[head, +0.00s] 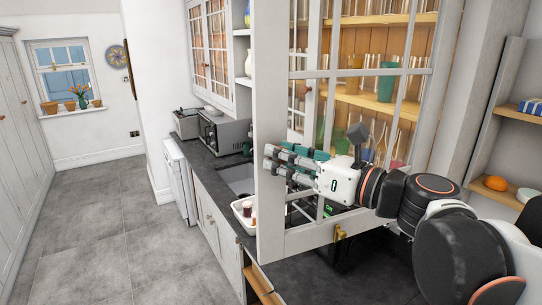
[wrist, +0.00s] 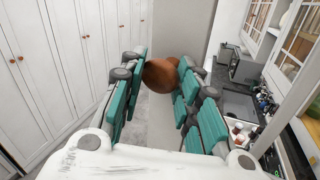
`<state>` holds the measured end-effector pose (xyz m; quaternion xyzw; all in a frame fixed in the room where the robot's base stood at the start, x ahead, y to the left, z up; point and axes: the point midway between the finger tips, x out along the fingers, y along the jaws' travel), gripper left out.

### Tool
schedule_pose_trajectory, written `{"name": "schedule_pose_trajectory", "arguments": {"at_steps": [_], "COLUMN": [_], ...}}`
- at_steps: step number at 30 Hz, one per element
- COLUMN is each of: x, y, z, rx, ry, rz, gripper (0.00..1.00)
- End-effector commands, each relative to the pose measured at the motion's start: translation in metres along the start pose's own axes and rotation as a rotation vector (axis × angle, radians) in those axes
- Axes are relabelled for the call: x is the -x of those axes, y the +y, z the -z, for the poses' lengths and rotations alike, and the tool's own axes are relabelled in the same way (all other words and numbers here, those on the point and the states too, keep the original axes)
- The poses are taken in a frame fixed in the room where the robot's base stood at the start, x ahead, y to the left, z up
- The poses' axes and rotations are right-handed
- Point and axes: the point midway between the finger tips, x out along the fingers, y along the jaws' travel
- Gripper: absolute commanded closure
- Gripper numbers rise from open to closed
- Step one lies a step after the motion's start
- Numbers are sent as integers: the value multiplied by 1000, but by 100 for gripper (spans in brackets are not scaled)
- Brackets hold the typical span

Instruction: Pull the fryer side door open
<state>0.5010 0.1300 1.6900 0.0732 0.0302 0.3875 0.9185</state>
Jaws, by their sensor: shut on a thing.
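The glazed cabinet door (head: 269,215) is a pale grey frame with glass panes, in the middle of the head view. It appears swung out from the cabinet, over the dark worktop. My gripper (head: 287,163) reaches across the door from the right, with its fingers at the left stile. In the wrist view, a round brown knob (wrist: 160,76) sits between the fingers of my gripper (wrist: 160,88), which is shut on it. The knob is hidden behind the fingers in the head view. A dark appliance with green lit marks (head: 329,209) shows partly behind the door.
Behind the panes are wooden shelves (head: 372,103) with glasses and a green tumbler (head: 386,86). A white tray (head: 243,219) stands by the sink (head: 237,178). Open shelves with an orange (head: 496,183) are at right. The grey tiled floor (head: 110,225) at left is clear.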

Motion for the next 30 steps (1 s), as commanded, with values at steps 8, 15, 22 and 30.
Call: {"name": "schedule_pose_trajectory", "arguments": {"at_steps": [8, 15, 22, 30], "x": [0, 1, 22, 64], "y": [1, 0, -2, -1], "z": [1, 0, 0, 1], "rx": [1, 0, 0, 1], "ry": [1, 1, 0, 0], "rz": [-2, 0, 5, 6], "gripper": [61, 61, 61, 61]}}
